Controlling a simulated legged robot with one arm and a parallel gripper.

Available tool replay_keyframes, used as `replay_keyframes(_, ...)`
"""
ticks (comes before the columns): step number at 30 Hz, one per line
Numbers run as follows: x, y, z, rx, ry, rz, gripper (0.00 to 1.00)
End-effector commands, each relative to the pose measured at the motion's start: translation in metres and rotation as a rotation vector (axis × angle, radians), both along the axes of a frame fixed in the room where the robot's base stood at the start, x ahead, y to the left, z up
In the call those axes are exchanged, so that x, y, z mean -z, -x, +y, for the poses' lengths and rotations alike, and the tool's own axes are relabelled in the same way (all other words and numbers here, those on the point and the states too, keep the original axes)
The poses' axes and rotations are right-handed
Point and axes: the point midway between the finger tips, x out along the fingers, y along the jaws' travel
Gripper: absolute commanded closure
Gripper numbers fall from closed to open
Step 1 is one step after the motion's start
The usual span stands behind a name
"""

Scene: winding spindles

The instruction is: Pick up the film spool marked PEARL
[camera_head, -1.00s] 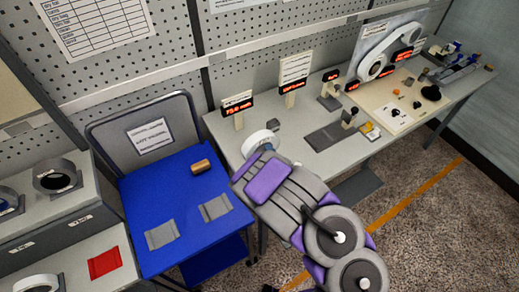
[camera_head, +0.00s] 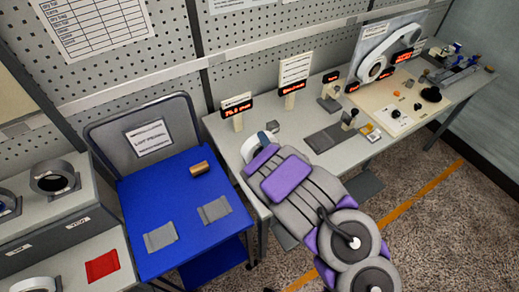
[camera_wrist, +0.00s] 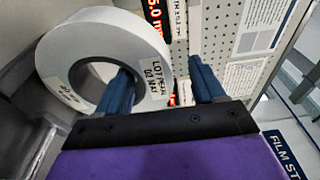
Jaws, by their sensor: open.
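In the head view the spool (camera_head: 249,148) is on the grey bench, partly hidden by my gripper (camera_head: 268,138).
Red-lit displays (camera_head: 237,109) stand behind the spool on the bench (camera_head: 222,130). A blue cart (camera_head: 150,195) to the left carries a brown roll (camera_head: 199,168) and grey pads. Other spools (camera_head: 54,178) are on the far-left shelf. Pegboard closes the back.

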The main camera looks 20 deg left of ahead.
Motion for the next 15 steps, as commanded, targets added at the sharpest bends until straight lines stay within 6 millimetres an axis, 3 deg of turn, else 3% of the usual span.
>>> replay_keyframes(15, 0.008, -0.037, 0.03, 0.002, -0.001, 0.0, 0.31)
